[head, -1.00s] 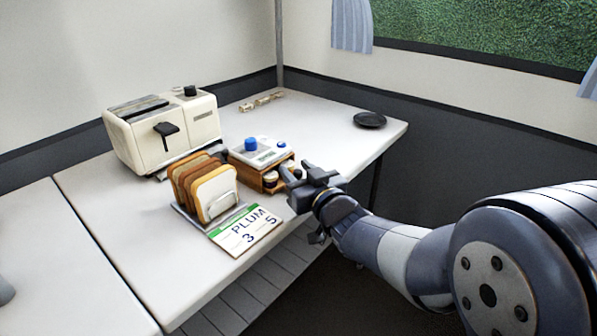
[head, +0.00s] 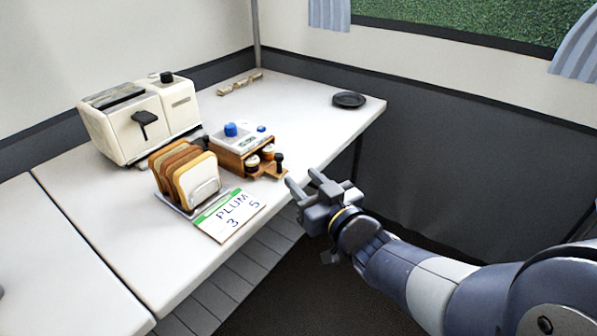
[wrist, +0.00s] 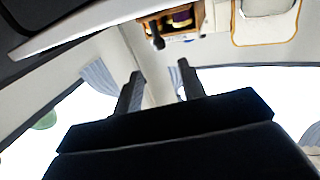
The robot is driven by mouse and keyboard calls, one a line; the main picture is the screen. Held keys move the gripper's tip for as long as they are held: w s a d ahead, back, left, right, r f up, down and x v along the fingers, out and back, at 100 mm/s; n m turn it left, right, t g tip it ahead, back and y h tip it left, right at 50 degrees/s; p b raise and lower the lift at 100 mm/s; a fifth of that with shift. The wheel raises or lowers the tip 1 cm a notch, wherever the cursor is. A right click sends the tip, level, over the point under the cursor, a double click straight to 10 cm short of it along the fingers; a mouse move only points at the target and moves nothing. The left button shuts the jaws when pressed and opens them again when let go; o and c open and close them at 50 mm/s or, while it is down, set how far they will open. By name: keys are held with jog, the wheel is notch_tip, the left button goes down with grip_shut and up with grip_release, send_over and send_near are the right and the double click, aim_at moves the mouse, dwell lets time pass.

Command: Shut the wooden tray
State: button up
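The wooden tray (head: 268,172) sticks out of the front right of a small wooden box (head: 229,160) on the table. It holds small round items, and a black knob (head: 279,160) stands at its outer end. The tray (wrist: 200,16) and its knob (wrist: 157,40) also show at the top of the wrist view. My gripper (head: 303,178) is in front of the tray to the right, apart from the knob. Its two fingers (wrist: 160,72) are spread with nothing between them.
A white scale-like device with a blue item (head: 231,129) sits on the box. A cream toaster (head: 140,118) is behind; a dark plate (head: 348,100) lies at the far right.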

jog(key=shift+c, duration=0.3)
